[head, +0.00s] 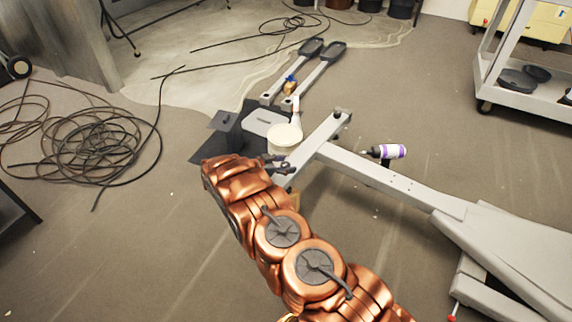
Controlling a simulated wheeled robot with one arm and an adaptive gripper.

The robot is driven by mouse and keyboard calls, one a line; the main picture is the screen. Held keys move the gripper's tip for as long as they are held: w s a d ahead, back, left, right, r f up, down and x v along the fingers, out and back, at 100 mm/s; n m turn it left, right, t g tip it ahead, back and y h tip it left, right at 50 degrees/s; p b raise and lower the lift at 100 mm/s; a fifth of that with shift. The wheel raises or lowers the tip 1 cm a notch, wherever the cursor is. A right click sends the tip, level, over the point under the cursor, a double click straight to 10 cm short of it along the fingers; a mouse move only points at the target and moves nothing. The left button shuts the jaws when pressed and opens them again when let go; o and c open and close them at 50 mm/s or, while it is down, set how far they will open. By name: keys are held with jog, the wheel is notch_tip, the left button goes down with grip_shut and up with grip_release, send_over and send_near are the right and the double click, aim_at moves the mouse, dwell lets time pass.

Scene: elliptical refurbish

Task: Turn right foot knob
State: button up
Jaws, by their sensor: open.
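The grey elliptical frame (380,176) lies on the floor, with a crossbar foot (313,143) at its near end. A dark knob (341,113) sits at the upper right end of this foot. The foot's lower left end is partly hidden behind my gripper (280,164), so I cannot tell whether a knob is there. My gripper is small and dark in the picture; its fingers are open beside that lower left end, and I cannot tell whether they touch it. I see nothing held. My copper arm covers the floor below.
Coiled cable (85,130) lies left, and a white shelf cart (520,90) stands at upper right. Floor at lower left is clear.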

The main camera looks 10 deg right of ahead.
jog(key=v, duration=1.1)
jog(key=shift+a, duration=0.35)
jog(key=shift+s+r, duration=0.1)
jog(key=shift+r, duration=0.05)
